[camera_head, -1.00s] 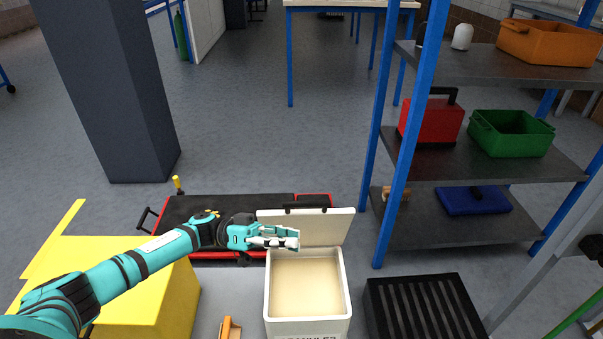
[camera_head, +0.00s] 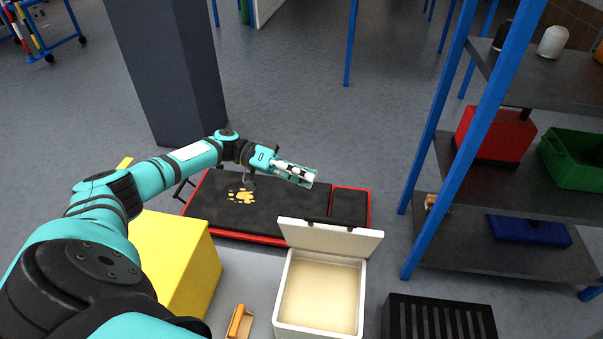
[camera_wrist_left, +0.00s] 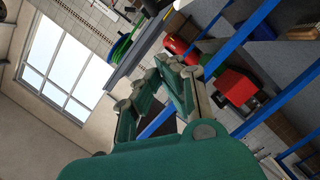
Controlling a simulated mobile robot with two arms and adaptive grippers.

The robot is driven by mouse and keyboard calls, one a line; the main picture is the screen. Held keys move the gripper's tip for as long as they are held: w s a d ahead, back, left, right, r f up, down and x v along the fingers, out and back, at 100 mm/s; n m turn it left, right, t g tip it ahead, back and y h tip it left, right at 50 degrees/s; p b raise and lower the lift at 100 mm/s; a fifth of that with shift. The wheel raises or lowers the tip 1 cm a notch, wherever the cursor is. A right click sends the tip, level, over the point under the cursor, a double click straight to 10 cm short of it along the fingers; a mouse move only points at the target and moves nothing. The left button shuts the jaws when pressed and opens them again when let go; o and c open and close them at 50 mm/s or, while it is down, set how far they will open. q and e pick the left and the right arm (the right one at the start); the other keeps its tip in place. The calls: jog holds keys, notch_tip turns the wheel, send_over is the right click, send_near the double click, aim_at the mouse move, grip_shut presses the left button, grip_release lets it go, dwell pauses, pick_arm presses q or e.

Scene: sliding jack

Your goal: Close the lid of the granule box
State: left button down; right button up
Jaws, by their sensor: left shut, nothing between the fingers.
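The granule box (camera_head: 279,310) is a white box with pale granules inside, at the lower middle of the head view. Its lid (camera_head: 330,239) stands open at the far side, tilted up, with a dark handle on its top edge. My left gripper (camera_head: 311,180) is shut and empty, above and beyond the lid, over the black and red creeper. In the left wrist view the gripper fingers (camera_wrist_left: 165,92) show against the room, and the box is not visible there. My right gripper is not in view.
A yellow block (camera_head: 170,255) stands left of the box, an orange scoop-like item (camera_head: 238,322) beside it. A black slatted crate (camera_head: 440,318) is at right. A blue-posted shelf (camera_head: 500,200) rises at right. The red-edged creeper (camera_head: 270,205) lies behind.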

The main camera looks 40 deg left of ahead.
pick_arm(q)
jog(key=d+f, duration=0.1)
jog(key=d, duration=0.1)
jog(key=s+d+f, duration=0.1)
jog(key=d, duration=0.2)
jog(key=d+f, duration=0.1)
jog(key=d, duration=0.1)
jog(key=shift+s+d+f, duration=0.15)
jog(key=shift+s, duration=0.05)
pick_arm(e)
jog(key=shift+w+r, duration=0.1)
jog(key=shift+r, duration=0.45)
pick_arm(q)
jog(key=shift+d, duration=0.1)
